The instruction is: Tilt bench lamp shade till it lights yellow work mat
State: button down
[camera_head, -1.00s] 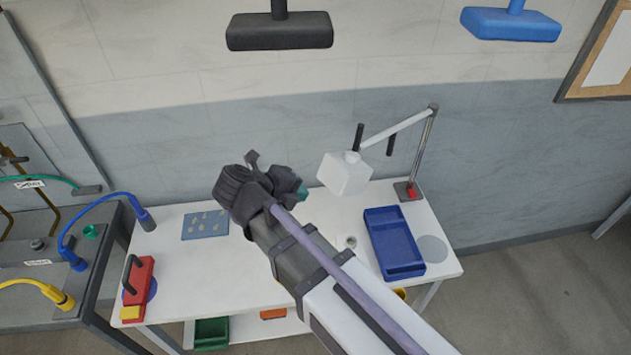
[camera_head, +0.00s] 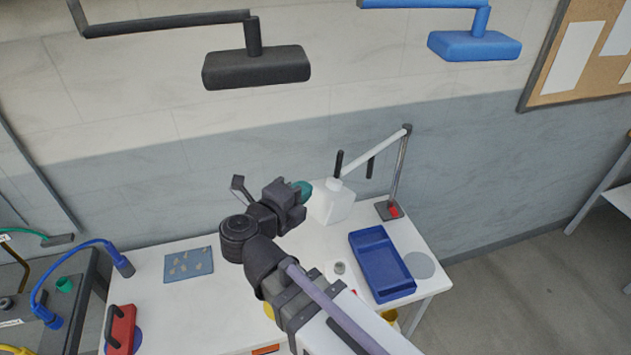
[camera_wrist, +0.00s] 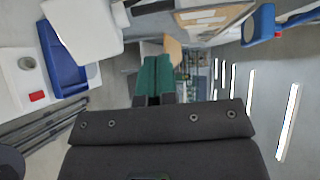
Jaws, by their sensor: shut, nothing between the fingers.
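The bench lamp has a white box-like shade (camera_head: 330,203) on a white arm (camera_head: 372,153), held by a post at the bench's back right. A short dark handle (camera_head: 338,164) stands up from the shade. My gripper (camera_head: 303,190) has its green fingers together, just left of the shade; I cannot tell if they touch it. In the wrist view the shut green fingers (camera_wrist: 155,78) point ahead, empty, with the white shade (camera_wrist: 85,28) to their upper left. A sliver of yellow (camera_head: 268,310), perhaps the work mat, shows on the bench; my arm hides the rest.
A blue tray (camera_head: 382,264) and a grey disc (camera_head: 420,265) lie at the bench's right. A blue-grey plate with small pieces (camera_head: 188,265) and a red press (camera_head: 121,330) are at left. Black (camera_head: 256,67) and blue (camera_head: 474,45) lamp-like heads hang above.

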aim_at(338, 162)
jog(key=b+x, duration=0.1)
jog(key=x, duration=1)
jog(key=shift+w+a+f+b, duration=0.1)
jog(key=shift+w+f+b, duration=0.05)
jog(key=shift+w+b, duration=0.2)
jog(key=shift+w+d, duration=0.35)
jog(key=shift+w, duration=0.05)
